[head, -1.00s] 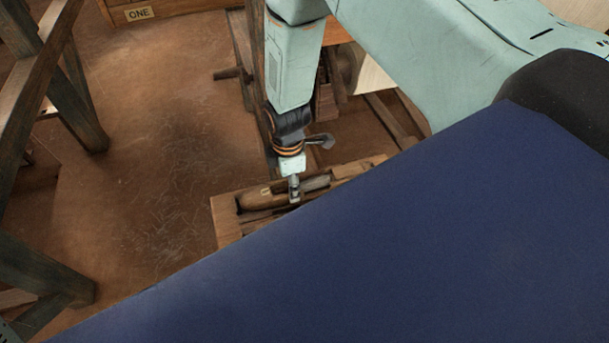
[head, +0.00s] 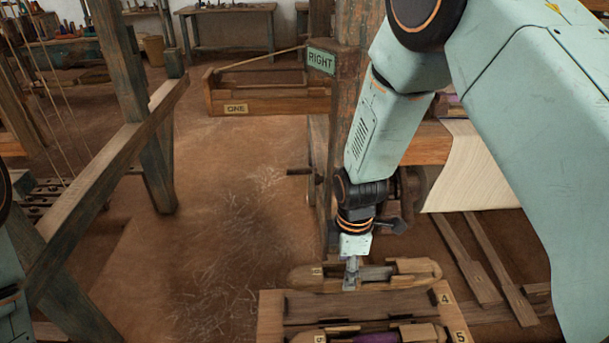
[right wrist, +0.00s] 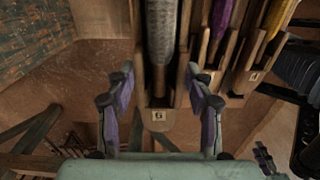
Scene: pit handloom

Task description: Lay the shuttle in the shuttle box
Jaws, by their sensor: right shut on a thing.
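A boat-shaped wooden shuttle (head: 415,268) with a grey bobbin shows in the head view, level and crosswise at the far edge of a wooden rack (head: 270,310). My right gripper (head: 351,280) points down and is shut on the shuttle around its middle. In the right wrist view the shuttle (right wrist: 160,45) runs between the two fingers of my right gripper (right wrist: 160,88), which hide none of its bobbin. It looks raised out of the rack, but its exact height is unclear.
The rack holds other shuttles, one with a purple bobbin (head: 376,337); a yellow one (right wrist: 275,18) shows in the wrist view. A wooden box marked ONE (head: 285,103) stands farther back. A post with a RIGHT sign (head: 321,58) rises behind my arm.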

